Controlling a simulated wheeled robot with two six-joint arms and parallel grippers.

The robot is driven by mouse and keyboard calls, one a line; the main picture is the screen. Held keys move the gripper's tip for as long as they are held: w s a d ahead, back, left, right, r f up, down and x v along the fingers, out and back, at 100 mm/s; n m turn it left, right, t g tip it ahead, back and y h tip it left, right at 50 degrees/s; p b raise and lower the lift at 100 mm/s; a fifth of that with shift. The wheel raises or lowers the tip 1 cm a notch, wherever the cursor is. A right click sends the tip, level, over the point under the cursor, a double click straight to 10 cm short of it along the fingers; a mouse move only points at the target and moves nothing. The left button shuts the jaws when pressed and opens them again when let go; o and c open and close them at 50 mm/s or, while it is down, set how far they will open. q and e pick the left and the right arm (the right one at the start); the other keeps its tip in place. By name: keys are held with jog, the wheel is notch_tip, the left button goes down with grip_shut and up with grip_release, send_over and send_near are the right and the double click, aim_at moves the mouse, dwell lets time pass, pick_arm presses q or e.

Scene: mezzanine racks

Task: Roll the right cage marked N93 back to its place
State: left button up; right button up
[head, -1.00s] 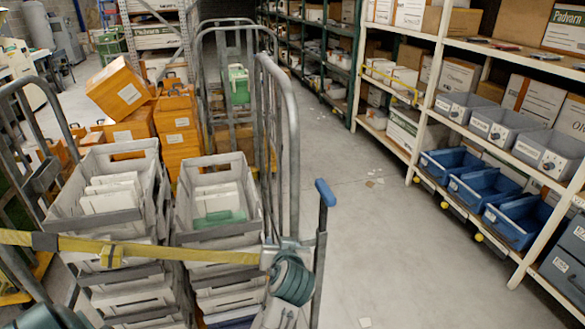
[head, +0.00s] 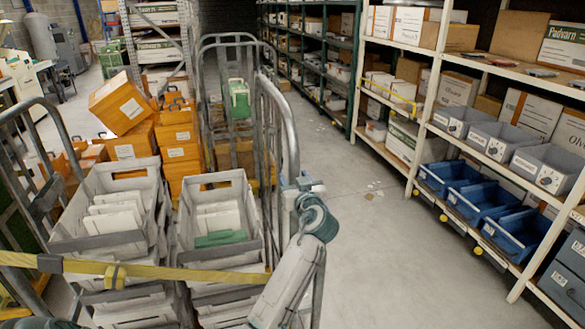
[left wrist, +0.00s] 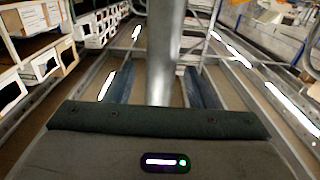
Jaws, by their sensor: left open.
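A metal roll cage (head: 292,125) with tubular rails stands close in front of me in the head view. Stacks of grey crates (head: 213,237) fill it, and a yellow strap (head: 200,275) runs across its near side. I cannot read an N93 mark. My right gripper is not in view.
Orange boxes (head: 178,140) are piled behind the crates, with a green case (head: 239,98) beyond. Another tubular frame (head: 25,190) stands at the left. Shelving with blue bins (head: 485,204) lines the right. The grey floor (head: 375,255) between cage and shelving is mostly clear.

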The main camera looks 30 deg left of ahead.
pick_arm(q)
jog(key=shift+p+x, duration=0.4)
jog(key=shift+x, duration=0.8)
grip_shut()
